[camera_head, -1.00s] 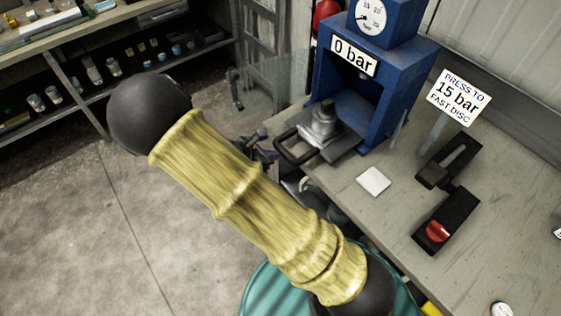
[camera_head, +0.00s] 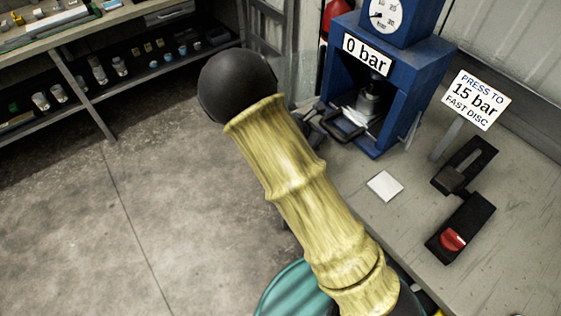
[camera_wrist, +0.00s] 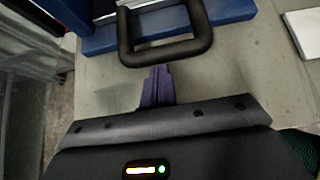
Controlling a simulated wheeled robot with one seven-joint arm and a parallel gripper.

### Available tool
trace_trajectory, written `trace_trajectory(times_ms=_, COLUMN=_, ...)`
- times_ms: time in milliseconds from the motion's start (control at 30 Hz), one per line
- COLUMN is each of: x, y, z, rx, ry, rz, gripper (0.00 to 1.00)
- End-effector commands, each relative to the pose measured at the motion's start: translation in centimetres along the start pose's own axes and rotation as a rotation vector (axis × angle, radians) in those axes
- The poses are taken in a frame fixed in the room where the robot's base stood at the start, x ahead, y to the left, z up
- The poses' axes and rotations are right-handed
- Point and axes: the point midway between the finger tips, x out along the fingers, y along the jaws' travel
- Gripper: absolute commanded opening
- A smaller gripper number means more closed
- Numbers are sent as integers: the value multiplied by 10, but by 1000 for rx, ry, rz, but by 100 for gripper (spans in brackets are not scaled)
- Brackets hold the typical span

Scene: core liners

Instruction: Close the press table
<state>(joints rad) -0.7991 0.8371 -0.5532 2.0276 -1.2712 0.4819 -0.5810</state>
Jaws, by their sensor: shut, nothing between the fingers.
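The blue press (camera_head: 408,95) stands on the bench and reads "0 bar". Its press table (camera_head: 376,122) sits mostly inside the frame, with a metal cylinder (camera_head: 369,102) upright on it. The table's dark loop handle (camera_head: 344,131) sticks out at the front; the handle also shows in the wrist view (camera_wrist: 168,54). My gripper (camera_wrist: 157,72) has its purple fingers shut and empty, just in front of the handle's bar. I cannot tell whether they touch it. In the head view my arm hides most of the gripper.
A white square (camera_head: 384,186) lies on the bench (camera_head: 400,220). To the right are a black lever unit (camera_head: 466,165), a black box with a red knob (camera_head: 452,239) and a "15 bar" sign (camera_head: 475,100). Shelves (camera_head: 70,62) stand back left; the floor between is clear.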

Motion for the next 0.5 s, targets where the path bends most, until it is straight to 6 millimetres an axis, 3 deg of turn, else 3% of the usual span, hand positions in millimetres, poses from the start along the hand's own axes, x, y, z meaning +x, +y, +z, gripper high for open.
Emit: trace_trajectory(times_ms=500, x=4, y=2, z=7, rx=1, ry=-10, rz=3, gripper=0)
